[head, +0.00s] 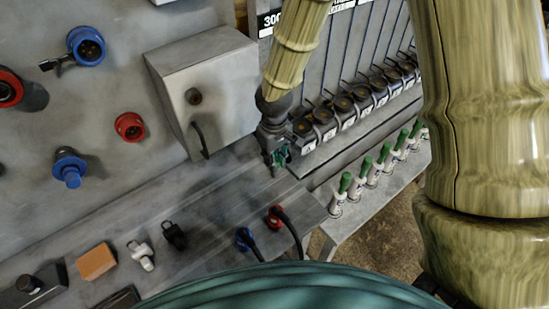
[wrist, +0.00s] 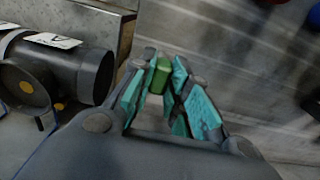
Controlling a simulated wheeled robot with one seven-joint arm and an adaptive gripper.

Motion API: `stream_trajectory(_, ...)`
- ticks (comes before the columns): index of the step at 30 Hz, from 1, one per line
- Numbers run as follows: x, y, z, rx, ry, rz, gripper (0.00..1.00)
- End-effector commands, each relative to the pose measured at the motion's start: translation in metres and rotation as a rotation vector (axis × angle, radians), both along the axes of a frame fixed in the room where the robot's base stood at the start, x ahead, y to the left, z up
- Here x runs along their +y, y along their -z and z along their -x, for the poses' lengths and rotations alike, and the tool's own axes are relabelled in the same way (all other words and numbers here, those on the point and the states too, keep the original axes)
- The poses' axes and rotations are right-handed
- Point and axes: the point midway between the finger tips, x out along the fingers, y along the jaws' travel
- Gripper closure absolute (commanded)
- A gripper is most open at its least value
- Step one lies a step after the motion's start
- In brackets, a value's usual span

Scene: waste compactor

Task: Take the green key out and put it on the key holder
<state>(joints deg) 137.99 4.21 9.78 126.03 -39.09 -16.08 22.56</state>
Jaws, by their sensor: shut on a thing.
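My gripper (head: 281,158) is near the middle of the head view, just above the grey ledge and beside the near end of a row of black round units. In the wrist view its teal-padded fingers (wrist: 166,92) are shut on a small green block-like piece, the green key (wrist: 160,76). The key sits between the fingertips; its lower part is hidden by the fingers. I cannot tell for certain which fixture is the key holder.
Black round units (head: 344,105) with labels line the shelf at the right; one black cylinder (wrist: 85,72) is close left of my gripper. Green-handled pieces (head: 345,184) stand in a row below. A grey box (head: 202,85) is left. Red (head: 276,214) and blue (head: 244,237) plugs lie on the ledge.

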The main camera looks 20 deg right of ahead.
Motion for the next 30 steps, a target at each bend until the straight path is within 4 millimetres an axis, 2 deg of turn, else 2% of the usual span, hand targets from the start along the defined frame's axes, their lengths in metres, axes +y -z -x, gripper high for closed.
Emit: stream_trajectory(30,0.0,0.016,0.0,0.0,-0.001,0.0,1.0)
